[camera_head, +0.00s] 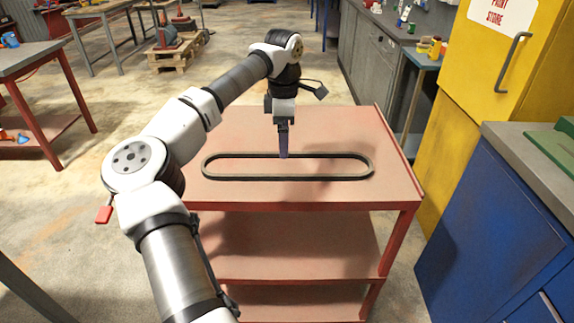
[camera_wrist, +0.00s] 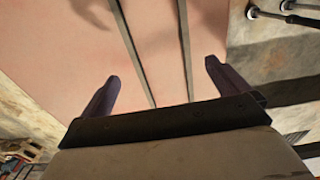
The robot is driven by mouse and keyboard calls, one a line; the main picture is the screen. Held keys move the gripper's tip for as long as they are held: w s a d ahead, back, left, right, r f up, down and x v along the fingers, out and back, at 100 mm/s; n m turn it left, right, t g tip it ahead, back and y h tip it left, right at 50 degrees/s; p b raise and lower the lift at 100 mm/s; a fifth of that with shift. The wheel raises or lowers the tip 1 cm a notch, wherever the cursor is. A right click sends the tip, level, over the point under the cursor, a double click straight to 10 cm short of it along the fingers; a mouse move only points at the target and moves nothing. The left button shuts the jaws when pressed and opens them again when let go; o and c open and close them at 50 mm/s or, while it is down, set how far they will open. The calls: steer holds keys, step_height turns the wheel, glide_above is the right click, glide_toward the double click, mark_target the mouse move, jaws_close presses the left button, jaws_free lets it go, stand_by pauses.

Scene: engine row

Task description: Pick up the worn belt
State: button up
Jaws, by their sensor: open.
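The worn belt (camera_head: 235,178) is a dark, long, narrow loop lying flat on the top of a red shelved cart (camera_head: 330,125). In the wrist view two roughly parallel runs of the belt (camera_wrist: 186,50) pass between the fingers on the pinkish cart top (camera_wrist: 60,40). My gripper (camera_head: 283,156) points down over the belt's far run, near the middle of its length. In the wrist view my gripper (camera_wrist: 162,82) is open, with one finger on each side and nothing held. How high the fingertips are above the belt I cannot tell.
A blue cabinet (camera_head: 490,225) and a yellow paint store cabinet (camera_head: 500,80) stand to the right of the cart. A red-framed table (camera_head: 30,60) is at the left. The cart top is bare around the belt, and its right edge has a raised lip.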

mark_target(287, 168)
steer(key=shift+d+f+p, duration=0.2)
steer(key=shift+f+p, duration=0.25)
steer(key=shift+f, duration=1.5)
steer(key=shift+d+f+p, duration=0.15)
steer(key=shift+f+p, duration=0.3)
steer(key=shift+f, duration=1.5)
steer(key=c, duration=0.7)
